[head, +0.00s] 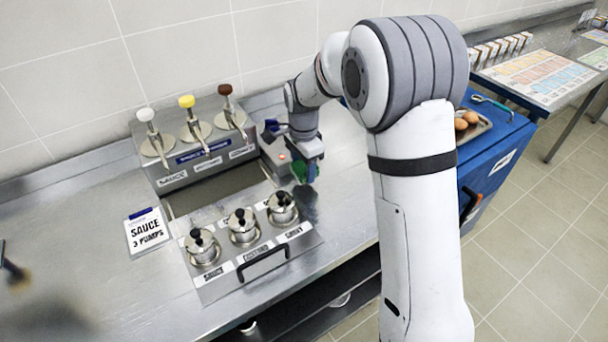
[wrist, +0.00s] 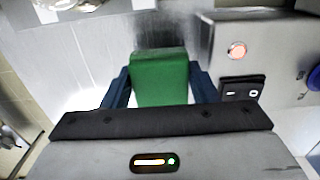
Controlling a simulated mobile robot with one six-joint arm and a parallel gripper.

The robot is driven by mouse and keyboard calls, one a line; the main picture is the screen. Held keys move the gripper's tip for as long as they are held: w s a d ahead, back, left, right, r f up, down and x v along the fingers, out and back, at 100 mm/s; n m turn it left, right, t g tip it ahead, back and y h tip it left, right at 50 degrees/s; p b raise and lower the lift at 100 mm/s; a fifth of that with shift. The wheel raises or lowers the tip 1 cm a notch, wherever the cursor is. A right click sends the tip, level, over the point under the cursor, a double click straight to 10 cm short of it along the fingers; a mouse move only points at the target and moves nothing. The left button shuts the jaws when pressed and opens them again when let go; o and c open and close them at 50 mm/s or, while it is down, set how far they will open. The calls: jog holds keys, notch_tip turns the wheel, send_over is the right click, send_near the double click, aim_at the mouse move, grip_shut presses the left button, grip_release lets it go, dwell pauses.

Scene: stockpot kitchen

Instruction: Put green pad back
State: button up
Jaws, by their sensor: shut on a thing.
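The green pad (wrist: 160,78) is a green block between the two blue fingers of my gripper (wrist: 160,85) in the wrist view. My gripper is shut on it. In the head view my gripper (head: 304,174) points down at the right end of the sauce station, with the green pad (head: 299,171) partly showing at its fingers. A dark patch lies on the steel counter (head: 345,172) just below and in front. I cannot tell whether the pad touches the counter.
A steel box with a lit red button (head: 283,157) stands beside my gripper; the button also shows in the wrist view (wrist: 237,50). Three pump dispensers (head: 192,131) stand behind, three lidded pots (head: 243,226) in front. A sauce sign (head: 146,229) stands left. A blue cabinet (head: 490,150) is right.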

aim_at(303, 176)
jog(key=shift+f, duration=1.6)
jog(key=shift+s, duration=0.1)
jog(key=shift+f, duration=0.2)
jog(key=o, duration=0.6)
jog(key=shift+r, duration=0.1)
notch_tip(303, 176, up, 12)
jog(key=shift+r, duration=0.15)
